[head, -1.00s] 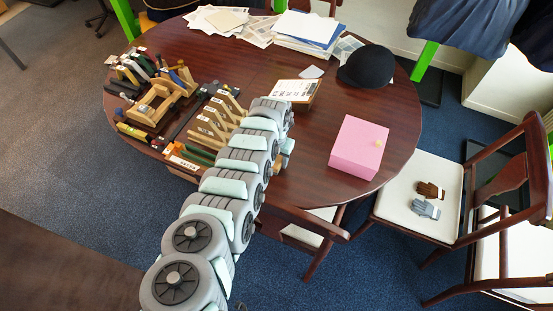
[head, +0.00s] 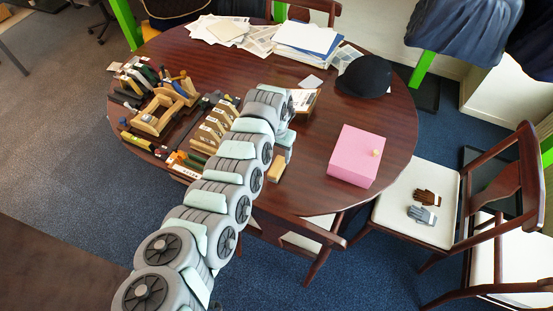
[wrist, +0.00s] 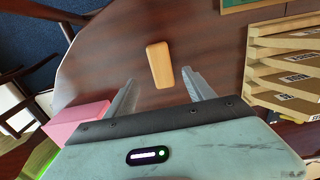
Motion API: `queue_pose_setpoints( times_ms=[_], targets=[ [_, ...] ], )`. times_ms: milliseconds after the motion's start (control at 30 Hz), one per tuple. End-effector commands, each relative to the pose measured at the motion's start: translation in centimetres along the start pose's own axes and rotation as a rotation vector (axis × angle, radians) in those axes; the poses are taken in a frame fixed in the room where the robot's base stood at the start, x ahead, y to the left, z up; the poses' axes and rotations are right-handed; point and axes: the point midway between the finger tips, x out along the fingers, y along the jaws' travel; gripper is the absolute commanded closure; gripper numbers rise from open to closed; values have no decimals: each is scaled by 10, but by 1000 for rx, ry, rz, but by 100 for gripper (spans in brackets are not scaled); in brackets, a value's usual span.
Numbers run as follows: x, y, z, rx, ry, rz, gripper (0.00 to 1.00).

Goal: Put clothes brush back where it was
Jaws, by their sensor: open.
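A small light-wood piece with rounded ends, which looks like the clothes brush (head: 277,168), lies on the table near its front edge. In the wrist view the brush (wrist: 159,64) lies just beyond the fingertips, roughly in line with the space between them. No bristles can be made out. My gripper (wrist: 158,84) is open and empty, its two fingers spread wider than the brush. In the head view the gripper end is mostly hidden behind my arm, just above the brush.
A wooden rack with labelled slats (head: 210,128) stands left of the brush; it is at the right in the wrist view (wrist: 285,60). A pink box (head: 355,156) is to the right. A dark cap (head: 364,77) and papers (head: 305,38) lie behind. Bare tabletop surrounds the brush.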

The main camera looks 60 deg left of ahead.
Motion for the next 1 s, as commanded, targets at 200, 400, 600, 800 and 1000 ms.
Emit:
queue_pose_setpoints(
  times_ms=[200, 400, 600, 800, 1000],
  targets=[
    [-18, 0, 0, -2, 0, 0, 34],
    [-22, 0, 0, -1, 0, 0, 17],
    [-22, 0, 0, -1, 0, -1, 3],
    [-21, 0, 0, -1, -1, -1, 0],
    [2, 4, 13, 46, -68, -60, 0]
  ],
)
